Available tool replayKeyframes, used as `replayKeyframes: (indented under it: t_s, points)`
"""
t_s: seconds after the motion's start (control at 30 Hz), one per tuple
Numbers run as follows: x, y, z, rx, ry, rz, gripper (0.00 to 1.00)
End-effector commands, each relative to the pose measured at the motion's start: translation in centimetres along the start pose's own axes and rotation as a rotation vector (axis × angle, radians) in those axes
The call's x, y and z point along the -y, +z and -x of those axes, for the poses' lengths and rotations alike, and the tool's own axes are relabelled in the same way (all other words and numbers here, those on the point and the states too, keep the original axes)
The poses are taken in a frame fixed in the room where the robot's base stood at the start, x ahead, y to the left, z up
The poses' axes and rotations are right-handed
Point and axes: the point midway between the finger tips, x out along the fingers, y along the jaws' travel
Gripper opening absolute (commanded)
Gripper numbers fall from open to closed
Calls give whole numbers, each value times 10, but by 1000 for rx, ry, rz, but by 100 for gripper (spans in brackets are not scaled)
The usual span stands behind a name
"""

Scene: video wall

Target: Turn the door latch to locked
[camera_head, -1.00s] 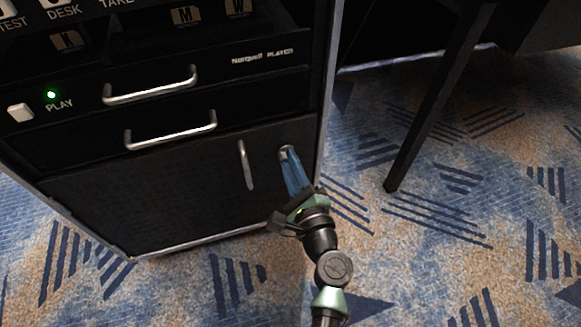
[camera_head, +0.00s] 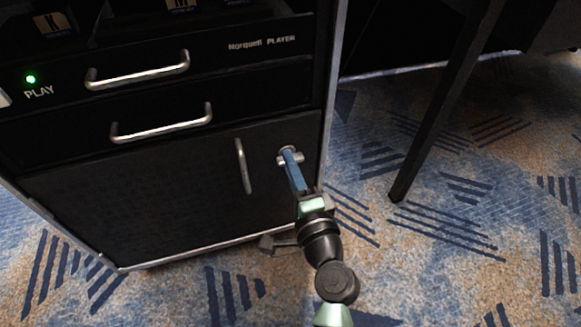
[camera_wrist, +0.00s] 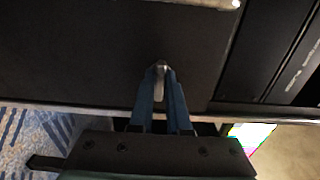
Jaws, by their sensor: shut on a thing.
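The latch is a small silver knob (camera_head: 284,151) near the upper right corner of the black cabinet door (camera_head: 130,200). My gripper (camera_head: 291,158) has blue fingers shut on the latch, reaching up from the lower right. In the wrist view, the latch's silver end (camera_wrist: 161,68) shows between the two blue fingertips (camera_wrist: 161,82). The fingers hide part of the latch. I cannot read any locked mark.
A vertical silver door handle (camera_head: 243,166) stands left of the latch. Drawers with silver handles (camera_head: 162,124) are above. The cabinet's metal edge (camera_head: 328,110) is close on the right. A dark table leg (camera_head: 440,110) stands farther right on open patterned carpet (camera_head: 440,270).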

Motion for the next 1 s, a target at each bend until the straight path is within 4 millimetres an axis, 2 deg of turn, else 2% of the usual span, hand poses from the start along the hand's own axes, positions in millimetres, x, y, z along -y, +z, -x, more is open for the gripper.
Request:
replayKeyframes:
  t_s: [0.53,0.57,0.7,1.0]
  points:
    - [0,-1,0,-2,1,24,0]
    - [0,-1,0,-2,1,24,20]
    - [0,-1,0,-1,1,22,45]
    - [0,0,1,-1,0,21,45]
